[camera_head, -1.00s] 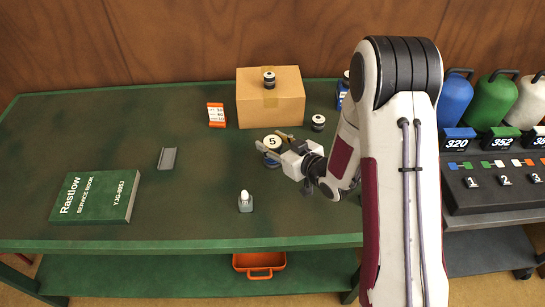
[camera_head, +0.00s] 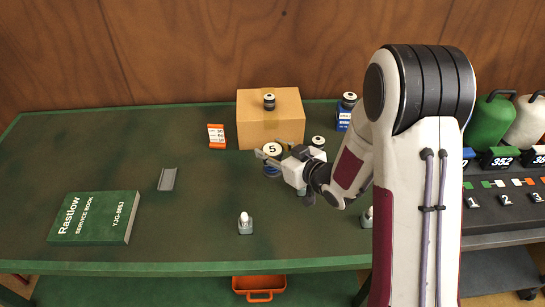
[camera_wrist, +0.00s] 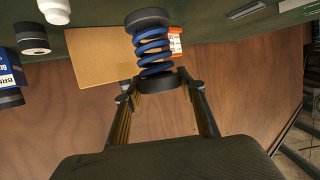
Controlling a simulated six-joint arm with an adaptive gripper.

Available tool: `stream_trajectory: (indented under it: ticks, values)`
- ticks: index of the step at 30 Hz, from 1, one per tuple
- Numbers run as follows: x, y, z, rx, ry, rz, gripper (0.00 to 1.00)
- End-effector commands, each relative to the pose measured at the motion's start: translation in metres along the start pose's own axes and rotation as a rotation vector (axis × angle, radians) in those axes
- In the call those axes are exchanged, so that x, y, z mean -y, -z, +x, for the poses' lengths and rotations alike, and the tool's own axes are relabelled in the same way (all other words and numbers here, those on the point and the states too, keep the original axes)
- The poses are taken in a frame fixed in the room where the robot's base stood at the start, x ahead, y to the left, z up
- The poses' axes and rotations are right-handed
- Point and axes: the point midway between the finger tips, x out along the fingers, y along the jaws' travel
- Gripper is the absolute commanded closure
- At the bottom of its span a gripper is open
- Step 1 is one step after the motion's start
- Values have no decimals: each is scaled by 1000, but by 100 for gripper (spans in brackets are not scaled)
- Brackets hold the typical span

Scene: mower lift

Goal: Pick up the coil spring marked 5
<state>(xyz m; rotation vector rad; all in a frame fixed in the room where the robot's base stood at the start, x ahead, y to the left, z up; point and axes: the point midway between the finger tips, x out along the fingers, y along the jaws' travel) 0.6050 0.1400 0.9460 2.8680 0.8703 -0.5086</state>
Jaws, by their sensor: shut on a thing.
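The coil spring marked 5 (camera_head: 272,149) shows a pale round top with a black 5 and some blue below it. In the wrist view it is a blue coil (camera_wrist: 152,48) with a dark cap at each end. My gripper (camera_head: 278,153) is shut on it. In the wrist view my gripper's two fingers (camera_wrist: 157,88) sit on either side of the dark cap nearest me. The spring appears to be held above the green bench (camera_head: 190,240); its gap to the bench is hard to judge. My gripper hides part of its right side in the head view.
Behind the spring stands a cardboard box (camera_head: 270,130) with a small black-and-white part (camera_head: 269,102) on top. A similar part (camera_head: 318,142) is close to its right. An orange card (camera_head: 216,136) stands left. The front left holds a green book (camera_head: 95,218); mid-bench is mostly clear.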

Motion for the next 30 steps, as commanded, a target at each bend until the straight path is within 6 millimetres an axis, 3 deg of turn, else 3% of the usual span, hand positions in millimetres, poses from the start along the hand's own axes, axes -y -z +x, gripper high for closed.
stream_trajectory:
  ticks: [3,12,30]
  values:
    - [0,16,-5,-6,-1,-3,100]
    - [0,38,-13,-6,0,-1,100]
    - [0,43,-15,-4,-1,-1,100]
